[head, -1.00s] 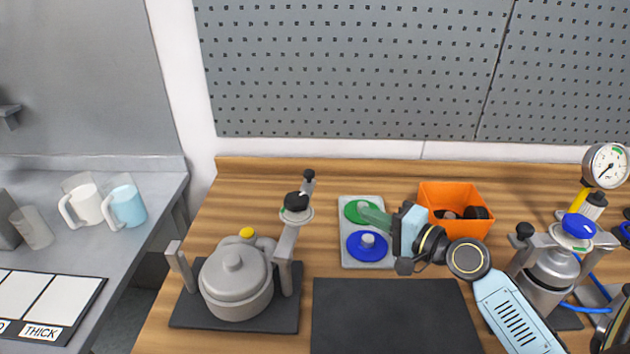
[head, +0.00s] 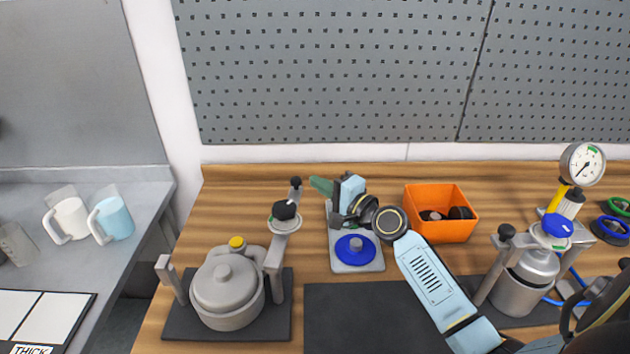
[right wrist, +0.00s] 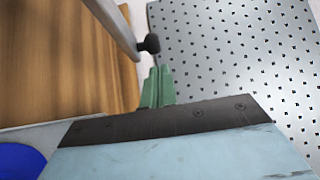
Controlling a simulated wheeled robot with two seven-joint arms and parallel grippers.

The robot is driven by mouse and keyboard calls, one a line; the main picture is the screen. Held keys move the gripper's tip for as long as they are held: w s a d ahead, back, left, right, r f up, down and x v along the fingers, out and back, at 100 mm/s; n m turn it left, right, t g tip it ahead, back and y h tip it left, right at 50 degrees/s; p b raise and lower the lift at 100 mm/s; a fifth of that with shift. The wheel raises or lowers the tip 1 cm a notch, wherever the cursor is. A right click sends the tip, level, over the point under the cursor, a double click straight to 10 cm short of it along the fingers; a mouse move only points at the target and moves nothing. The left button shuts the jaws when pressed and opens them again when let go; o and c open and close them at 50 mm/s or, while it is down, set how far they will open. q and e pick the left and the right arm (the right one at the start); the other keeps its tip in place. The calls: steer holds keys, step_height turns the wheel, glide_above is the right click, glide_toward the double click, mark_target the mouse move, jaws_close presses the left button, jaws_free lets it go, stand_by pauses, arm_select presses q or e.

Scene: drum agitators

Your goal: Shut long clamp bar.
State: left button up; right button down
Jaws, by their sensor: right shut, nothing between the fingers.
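The long clamp bar (head: 280,240) stands swung up and open on the right side of the grey lidded pot (head: 227,285). It has a black knob (head: 284,209) on a round disc and a small black ball at its tip (head: 295,182). In the right wrist view the bar (right wrist: 112,22) and its ball (right wrist: 149,44) show just beyond my fingers. My right gripper (head: 318,186) is shut and empty, its green fingertips just right of the bar's tip and apart from it. Its fingers also show in the right wrist view (right wrist: 157,88). My left gripper is not in view.
A tray with a blue lid (head: 355,248) lies under my right gripper. An orange bin (head: 440,212) stands to the right. A second clamped vessel (head: 520,285) with a gauge (head: 582,164) is at far right.

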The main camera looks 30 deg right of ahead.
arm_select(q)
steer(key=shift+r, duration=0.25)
arm_select(e)
steer(key=shift+w+a, duration=0.35)
steer(key=shift+a, duration=0.2)
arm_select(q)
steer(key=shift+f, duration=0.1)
